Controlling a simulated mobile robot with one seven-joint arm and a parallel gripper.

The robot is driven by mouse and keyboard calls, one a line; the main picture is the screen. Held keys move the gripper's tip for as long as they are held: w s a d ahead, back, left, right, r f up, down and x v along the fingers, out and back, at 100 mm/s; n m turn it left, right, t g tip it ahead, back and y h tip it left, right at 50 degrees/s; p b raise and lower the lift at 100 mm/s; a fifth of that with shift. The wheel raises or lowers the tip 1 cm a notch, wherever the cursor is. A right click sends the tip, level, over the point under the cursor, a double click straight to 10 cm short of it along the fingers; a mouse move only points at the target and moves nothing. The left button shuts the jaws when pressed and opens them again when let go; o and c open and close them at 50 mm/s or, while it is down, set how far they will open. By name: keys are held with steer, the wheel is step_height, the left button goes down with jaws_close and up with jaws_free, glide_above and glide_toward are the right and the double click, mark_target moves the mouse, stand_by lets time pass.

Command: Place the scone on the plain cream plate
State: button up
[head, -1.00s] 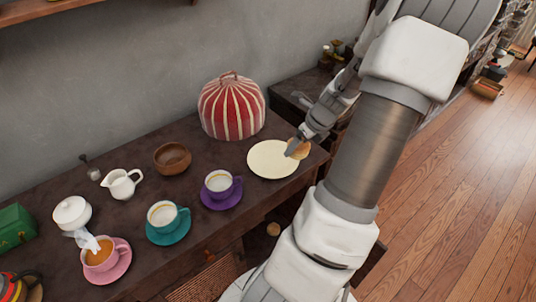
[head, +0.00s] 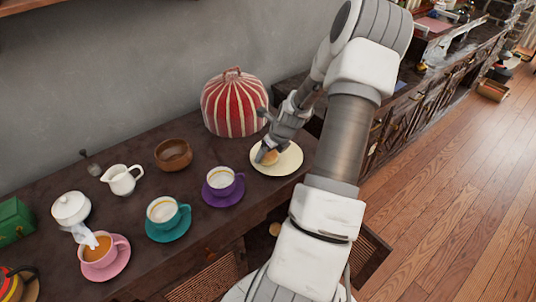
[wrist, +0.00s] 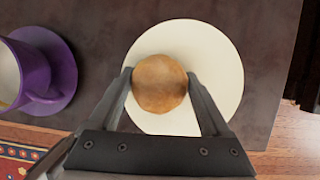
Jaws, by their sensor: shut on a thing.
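The scone (wrist: 160,83) is round and golden brown, between the two fingers of my gripper (wrist: 160,88) in the wrist view. My gripper is shut on it. In the head view the scone (head: 271,157) shows partly behind my gripper (head: 267,156). The plain cream plate (head: 289,165) is round and lies on the dark table; in the wrist view its rim (wrist: 225,60) shows around the scone. The scone is over the plate, left of its middle in the wrist view. I cannot tell whether it touches the plate.
A purple cup (head: 222,181) on its saucer stands left of the plate. A red-and-white striped tea cosy (head: 234,104) stands behind it. A wooden bowl (head: 173,155), white jug (head: 121,179) and teal cup (head: 166,213) are farther left. The table's edge is close on the right.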

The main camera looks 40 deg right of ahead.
steer(key=shift+f, duration=0.2)
steer(key=o, duration=1.2)
steer(key=p+v, duration=0.2)
steer(key=v, duration=1)
steer(key=shift+r, duration=0.1)
